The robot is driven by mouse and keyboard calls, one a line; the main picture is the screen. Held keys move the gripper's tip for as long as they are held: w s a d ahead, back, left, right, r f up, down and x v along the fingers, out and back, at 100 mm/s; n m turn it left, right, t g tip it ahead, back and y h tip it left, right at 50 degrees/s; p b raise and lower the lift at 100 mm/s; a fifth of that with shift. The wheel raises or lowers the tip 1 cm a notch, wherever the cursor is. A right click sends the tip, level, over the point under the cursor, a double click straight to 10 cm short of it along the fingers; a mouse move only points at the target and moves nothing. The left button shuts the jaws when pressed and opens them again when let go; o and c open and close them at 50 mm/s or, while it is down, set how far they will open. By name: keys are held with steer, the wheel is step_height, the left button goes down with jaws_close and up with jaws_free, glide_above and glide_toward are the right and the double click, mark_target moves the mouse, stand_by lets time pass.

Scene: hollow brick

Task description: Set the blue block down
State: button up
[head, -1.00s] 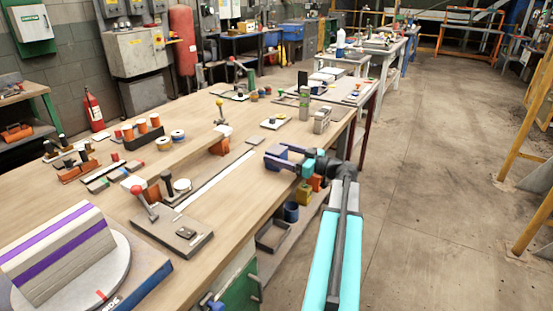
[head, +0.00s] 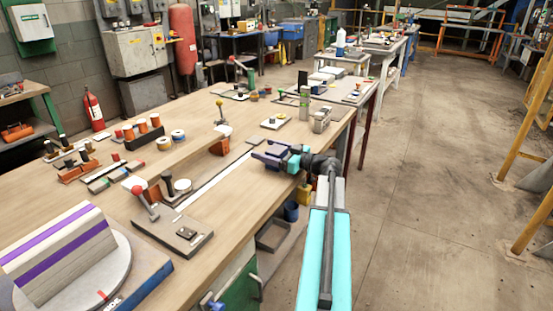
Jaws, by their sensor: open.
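My gripper (head: 266,156) is over the right edge of the long wooden workbench (head: 205,235). Its dark fingers point left and are apart. A small dark blue-purple block (head: 274,147) shows at the fingers. The fingers partly hide it, and I cannot tell whether it touches them or rests on the bench top.
A pale strip (head: 215,180) lies along the bench left of my gripper. A grey plate with a red-knobbed lever (head: 170,232) is nearer. A turntable with a purple-striped block (head: 60,240) stands front left. Grey metal blocks (head: 320,120) stand beyond my gripper.

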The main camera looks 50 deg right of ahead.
steer(key=c, duration=1.4)
steer(key=shift+r, duration=0.2)
steer(key=shift+r, duration=1.7)
steer(key=s+a+b, duration=0.3)
steer(key=s+a, duration=0.5)
steer(key=s, duration=0.2)
steer(key=shift+s+r, duration=0.3)
steer(key=shift+s, duration=0.1)
steer(key=b, duration=0.5)
steer(key=shift+s+a, duration=0.15)
steer(key=shift+s, duration=0.1)
steer(key=s+b, duration=0.1)
steer(key=b, duration=0.4)
steer(key=shift+a+b, duration=0.4)
